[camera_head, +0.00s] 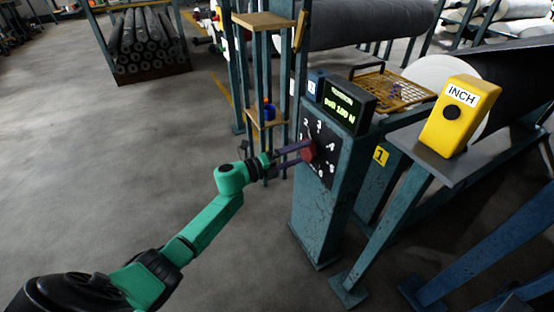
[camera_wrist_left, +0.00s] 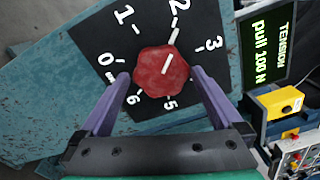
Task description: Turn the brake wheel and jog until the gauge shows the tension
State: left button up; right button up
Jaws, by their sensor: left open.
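The brake wheel is a red knob (camera_head: 308,153) on a black numbered dial on a blue post. In the left wrist view the knob (camera_wrist_left: 161,71) has a white line pointing to the tick by 2. My left gripper (camera_head: 298,153) is open, its purple fingers on either side of the knob, seemingly with small gaps. The gauge (camera_head: 344,104) on the post glows green with "TENSION" and "pull 100 N"; it also shows in the left wrist view (camera_wrist_left: 267,50). The yellow INCH box (camera_head: 455,115) with a black button stands on a shelf at right. My right gripper is out of view.
A large dark roll (camera_head: 510,70) lies behind the INCH box. A yellow wire basket (camera_head: 390,88) is behind the gauge. A narrow blue rack with wooden shelves (camera_head: 264,20) stands left of the post. The floor at left is clear.

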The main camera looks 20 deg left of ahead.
pick_arm(q)
jog(key=p+v, duration=0.1)
jog(key=v, duration=1.2)
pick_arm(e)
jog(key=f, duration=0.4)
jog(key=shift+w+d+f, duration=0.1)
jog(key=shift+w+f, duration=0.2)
pick_arm(q)
jog(key=shift+a, duration=0.1)
